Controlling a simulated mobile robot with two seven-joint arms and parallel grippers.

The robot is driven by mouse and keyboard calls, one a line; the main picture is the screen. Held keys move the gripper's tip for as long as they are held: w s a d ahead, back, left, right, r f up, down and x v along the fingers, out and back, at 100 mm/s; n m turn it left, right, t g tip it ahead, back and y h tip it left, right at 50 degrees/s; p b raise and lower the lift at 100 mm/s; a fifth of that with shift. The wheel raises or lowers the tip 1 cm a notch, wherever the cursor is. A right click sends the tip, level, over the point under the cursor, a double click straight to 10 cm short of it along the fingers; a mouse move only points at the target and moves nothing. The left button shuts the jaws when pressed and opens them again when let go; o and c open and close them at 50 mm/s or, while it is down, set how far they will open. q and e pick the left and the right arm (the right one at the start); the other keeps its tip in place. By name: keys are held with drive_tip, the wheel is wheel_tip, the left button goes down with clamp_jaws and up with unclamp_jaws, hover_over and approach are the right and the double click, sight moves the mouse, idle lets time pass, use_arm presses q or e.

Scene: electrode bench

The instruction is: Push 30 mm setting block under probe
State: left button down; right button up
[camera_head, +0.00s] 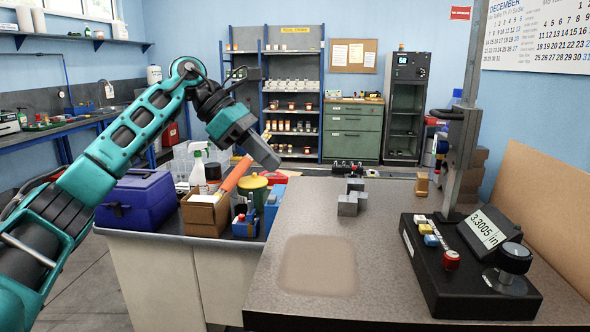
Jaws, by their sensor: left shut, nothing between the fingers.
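My left gripper (270,158) is in the middle of the view, shut and empty, above the back edge of the bench. A small cluster of grey metal blocks (349,203) sits on the grey bench top, to the right of and lower in the picture than the gripper, apart from it. I cannot read any size on the blocks, so I cannot tell which is the 30 mm one. I cannot make out the probe tip. My right gripper is not in view.
A blue box (138,203), a cardboard box (204,215) and a spray bottle (197,168) stand at the left. A tan block (422,184) stands near the bench's back edge. A brown panel (545,205) borders the right. The bench's front middle, with a pale patch (319,266), is clear.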

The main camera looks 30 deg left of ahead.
sight(347, 204)
use_arm(q)
drive_tip(key=x, duration=0.9)
drive_tip(key=shift+s, duration=0.1)
drive_tip(key=shift+w+d+r, duration=0.1)
drive_tip(key=shift+w+d, duration=0.2)
drive_tip(key=shift+d, duration=0.3)
drive_tip(key=shift+w+d+r, duration=0.1)
drive_tip(key=shift+w+d, duration=0.2)
drive_tip(key=shift+d, duration=0.25)
drive_tip(key=shift+w+d, duration=0.25)
drive_tip(key=shift+d, duration=0.3)
drive_tip(key=shift+d, duration=0.1)
